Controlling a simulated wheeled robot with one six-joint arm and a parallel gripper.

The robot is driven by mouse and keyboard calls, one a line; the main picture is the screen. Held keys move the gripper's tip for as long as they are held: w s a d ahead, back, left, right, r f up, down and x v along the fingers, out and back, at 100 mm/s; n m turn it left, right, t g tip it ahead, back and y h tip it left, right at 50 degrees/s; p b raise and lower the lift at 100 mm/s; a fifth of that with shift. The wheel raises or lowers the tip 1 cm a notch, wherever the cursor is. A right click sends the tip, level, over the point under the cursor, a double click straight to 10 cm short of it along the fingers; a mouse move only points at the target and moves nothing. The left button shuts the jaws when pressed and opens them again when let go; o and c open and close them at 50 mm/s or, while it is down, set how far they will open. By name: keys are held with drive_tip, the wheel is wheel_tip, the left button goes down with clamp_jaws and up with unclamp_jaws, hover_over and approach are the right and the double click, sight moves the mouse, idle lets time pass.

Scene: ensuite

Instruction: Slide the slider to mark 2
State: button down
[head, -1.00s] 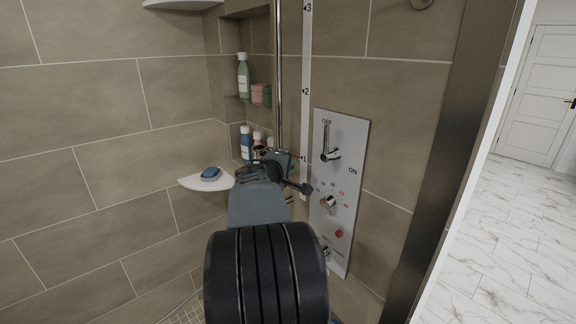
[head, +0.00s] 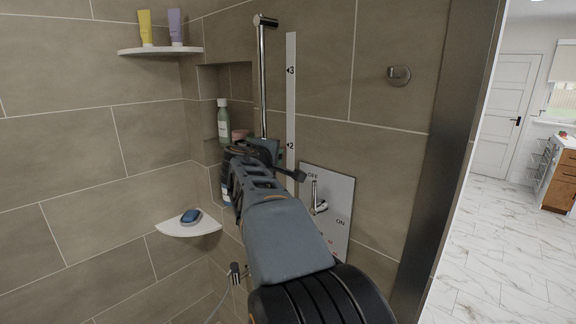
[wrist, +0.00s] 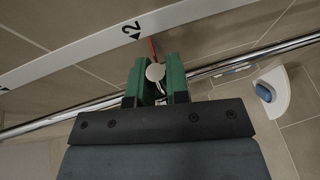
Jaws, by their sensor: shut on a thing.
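The vertical chrome rail (head: 263,85) runs beside a white scale strip (head: 291,100) with marks 2 and 3 showing. In the wrist view, my gripper's green fingers (wrist: 157,84) are shut on the slider's round pale knob (wrist: 155,72), beside the chrome rail (wrist: 225,66). Mark 2 (wrist: 132,29) is close to the knob there, slightly left of it in the picture. In the head view, my gripper (head: 264,149) is at the rail about level with mark 2 (head: 291,146). My gripper and arm hide the slider and the lower rail.
A control panel (head: 338,192) with a lever is right of my arm. A niche with bottles (head: 223,120) is behind the rail at left. Corner shelves hold a blue soap (head: 190,216) and two tubes (head: 146,27). A round hook (head: 399,76) is on the right wall.

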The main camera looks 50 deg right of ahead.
drive_tip(key=shift+r, duration=0.85)
drive_tip(key=c, duration=1.1)
unclamp_jaws()
drive_tip(key=shift+f, duration=0.15)
drive_tip(key=shift+a, duration=0.15)
drive_tip(key=b+v, duration=0.3)
drive_tip(key=v, duration=1)
drive_tip(key=shift+s+a+b, duration=0.15)
drive_tip(key=shift+a+b, duration=0.1)
drive_tip(key=shift+b, duration=0.15)
